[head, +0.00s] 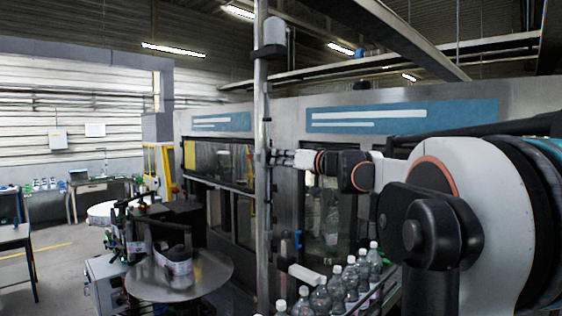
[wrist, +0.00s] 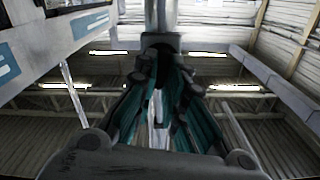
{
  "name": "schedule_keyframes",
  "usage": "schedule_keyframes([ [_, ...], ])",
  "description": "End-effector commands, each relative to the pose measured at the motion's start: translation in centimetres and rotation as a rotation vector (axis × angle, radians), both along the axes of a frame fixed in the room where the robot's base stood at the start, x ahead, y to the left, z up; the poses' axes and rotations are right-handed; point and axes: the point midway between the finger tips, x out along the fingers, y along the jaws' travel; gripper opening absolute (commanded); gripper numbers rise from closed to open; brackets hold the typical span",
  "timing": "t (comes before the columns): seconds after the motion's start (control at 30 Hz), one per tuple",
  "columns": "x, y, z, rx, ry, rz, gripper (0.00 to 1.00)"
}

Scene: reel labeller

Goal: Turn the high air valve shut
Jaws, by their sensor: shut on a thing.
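A grey vertical pipe (head: 262,215) stands in front of the machine in the head view. My arm reaches in from the right, and my gripper (head: 273,158) is at the pipe at about mid-height. The high air valve is mostly hidden behind my fingers. In the wrist view, a dark part (wrist: 160,41) at the pipe's lower end, seemingly the valve, sits between the fingertips. My gripper is shut on it. The handle's exact angle cannot be made out.
A grey canister (head: 274,40) is mounted higher on the pipe. A blue part (head: 297,240) shows lower down. Several clear bottles (head: 336,287) stand below my arm. A round metal table (head: 205,275) is at the left. The labelling machine (head: 400,115) stands behind.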

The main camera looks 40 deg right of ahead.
Motion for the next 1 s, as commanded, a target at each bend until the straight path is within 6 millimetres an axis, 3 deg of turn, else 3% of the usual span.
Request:
schedule_keyframes([
  [1.0, 0.04, -0.33, -0.38, 0.950, 0.133, -0.001, 0.00],
])
